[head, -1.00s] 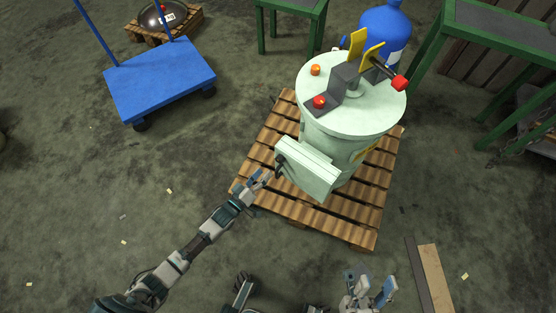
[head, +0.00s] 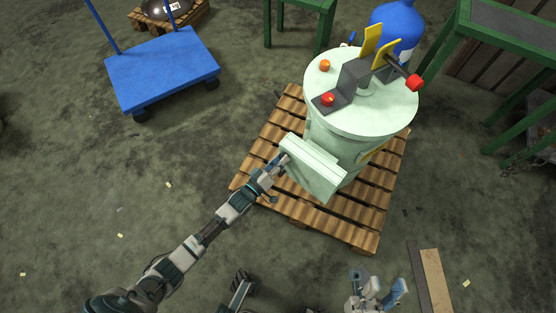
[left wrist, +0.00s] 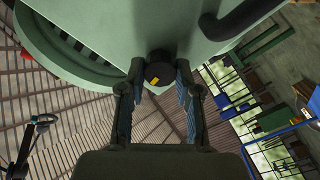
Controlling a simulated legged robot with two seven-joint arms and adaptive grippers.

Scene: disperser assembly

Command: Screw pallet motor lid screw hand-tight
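The pale green motor lid box (head: 315,168) sticks out from the side of the light green drum (head: 345,110). My left gripper (head: 281,161) is at the left side of this box. In the left wrist view a round black screw head (left wrist: 160,70) with a yellow mark sits at the edge of the green housing (left wrist: 110,28). The fingertips of my left gripper (left wrist: 160,76) stand on both sides of the screw head, with small gaps appearing beside it; firm contact cannot be seen. My right gripper (head: 378,288) is open and empty at the bottom of the head view.
The drum stands on a wooden pallet (head: 340,222). A blue cart (head: 160,70) is at the upper left, and green tables (head: 455,50) are at the upper right. Planks (head: 435,280) lie at the lower right. A black curved handle (left wrist: 240,18) is near my left gripper.

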